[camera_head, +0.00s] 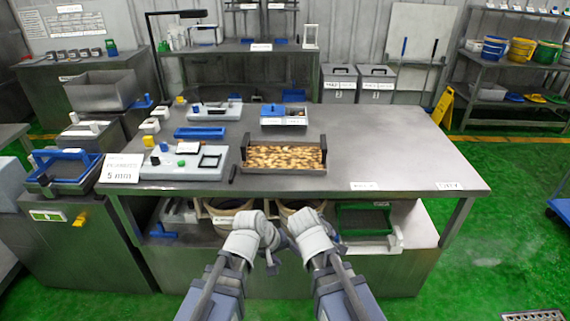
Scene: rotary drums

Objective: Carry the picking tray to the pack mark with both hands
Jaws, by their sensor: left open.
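The picking tray (284,171) is a shallow grey tray full of small brown and tan pieces. It rests on the steel table, left of its middle, near the front edge, with an upright black handle at each end. Two small white labels lie along the table's front right edge, one nearer the middle (364,186) and one near the corner (449,186); I cannot read which is the pack mark. My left gripper (271,263) is open and empty, in front of and below the table edge. My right gripper (285,246) is close beside it, away from the tray; its jaws are unclear.
The steel table (400,150) is bare right of the tray. A control box (185,162) and a white sign (121,168) stand left of it. A lower shelf holds tubs and a green crate (362,220).

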